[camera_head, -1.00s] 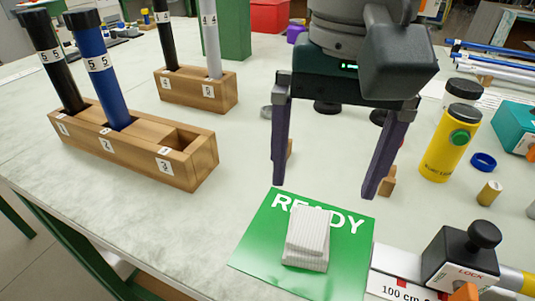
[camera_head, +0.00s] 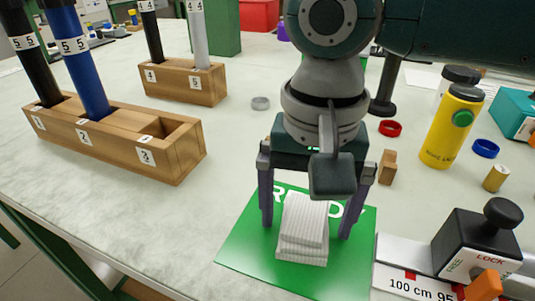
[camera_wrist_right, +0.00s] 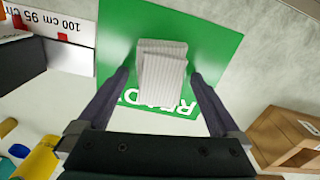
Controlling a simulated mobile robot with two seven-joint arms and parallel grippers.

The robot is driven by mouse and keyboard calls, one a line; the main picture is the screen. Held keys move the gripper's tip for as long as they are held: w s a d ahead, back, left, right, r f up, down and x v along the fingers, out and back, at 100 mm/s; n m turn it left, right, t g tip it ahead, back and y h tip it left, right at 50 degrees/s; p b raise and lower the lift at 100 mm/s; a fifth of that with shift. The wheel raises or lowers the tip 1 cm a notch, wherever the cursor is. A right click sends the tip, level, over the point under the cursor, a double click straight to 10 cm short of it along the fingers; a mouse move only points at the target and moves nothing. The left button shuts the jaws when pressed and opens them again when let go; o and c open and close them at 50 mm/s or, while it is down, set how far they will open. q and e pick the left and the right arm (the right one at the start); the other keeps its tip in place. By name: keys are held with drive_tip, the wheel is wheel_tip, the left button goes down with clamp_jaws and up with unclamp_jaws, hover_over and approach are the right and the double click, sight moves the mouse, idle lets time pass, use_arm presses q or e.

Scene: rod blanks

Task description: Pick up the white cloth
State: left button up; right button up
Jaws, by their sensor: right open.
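The white cloth (camera_head: 303,229) is a folded, ribbed stack lying on the green READY mat (camera_head: 243,247). It also shows in the right wrist view (camera_wrist_right: 162,68), between and just beyond the fingertips. My right gripper (camera_head: 305,222) is open, with its fingers pointing down on either side of the cloth. The fingers look apart from the cloth, and I cannot tell their exact height above the mat. In the right wrist view the open fingers (camera_wrist_right: 160,76) flank the cloth, with nothing held. My left gripper is not in view.
A measuring stop with a black knob (camera_head: 478,243) stands right of the mat. A wooden rod rack (camera_head: 175,160) stands at left. The table left of the mat is clear.

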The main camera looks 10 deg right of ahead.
sight(306, 215)
drive_tip(key=shift+c, duration=0.2)
drive_tip(key=c, duration=1.3)
drive_tip(key=shift+r, duration=0.15)
drive_tip(key=shift+r+p, duration=2.55)
drive_tip(key=shift+r, duration=7.35)
